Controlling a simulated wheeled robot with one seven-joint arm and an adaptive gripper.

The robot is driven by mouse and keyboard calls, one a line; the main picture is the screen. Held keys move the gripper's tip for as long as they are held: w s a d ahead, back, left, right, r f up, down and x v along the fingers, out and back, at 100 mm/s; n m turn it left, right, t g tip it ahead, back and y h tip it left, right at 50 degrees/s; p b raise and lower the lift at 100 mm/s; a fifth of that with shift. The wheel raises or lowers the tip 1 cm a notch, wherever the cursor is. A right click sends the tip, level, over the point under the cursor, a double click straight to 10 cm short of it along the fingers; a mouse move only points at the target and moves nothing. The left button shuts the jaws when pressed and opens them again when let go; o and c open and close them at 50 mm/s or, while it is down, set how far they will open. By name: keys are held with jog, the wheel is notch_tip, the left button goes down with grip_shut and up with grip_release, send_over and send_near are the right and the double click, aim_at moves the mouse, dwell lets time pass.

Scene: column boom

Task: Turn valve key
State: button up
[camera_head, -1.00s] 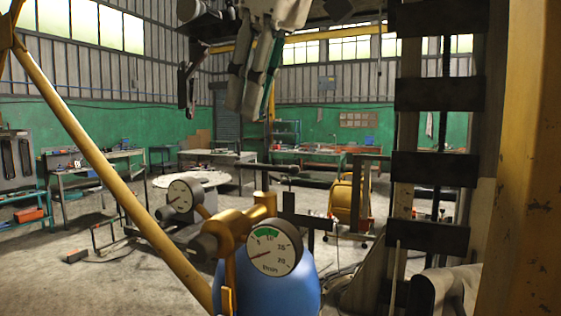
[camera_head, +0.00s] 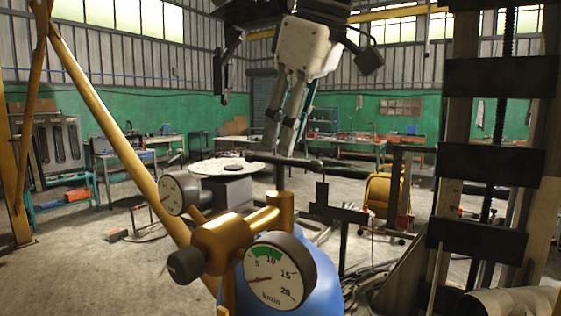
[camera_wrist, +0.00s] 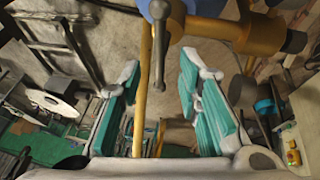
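The valve key is a dark T-shaped handle (camera_head: 284,161) on a stem above the brass valve body (camera_head: 232,240), on top of a blue cylinder (camera_head: 325,280). My gripper (camera_head: 284,148) hangs just above the key in the head view. Its two teal-padded fingers are wide apart and empty in the wrist view (camera_wrist: 161,62). Whether the key lies within finger depth is unclear.
Two round gauges, one in front (camera_head: 278,271) and one at left (camera_head: 173,193), flank the valve. A yellow slanted pole (camera_head: 105,115) runs down beside it. Workbenches (camera_head: 350,145) stand at the back. A yellow reel (camera_head: 383,193) stands on the floor to the right.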

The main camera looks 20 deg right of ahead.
aim_at(281, 160)
jog(key=x, duration=0.5)
jog(key=shift+w+f, duration=0.1)
jog(key=shift+f, duration=0.25)
jog(key=shift+c, duration=0.2)
grip_shut()
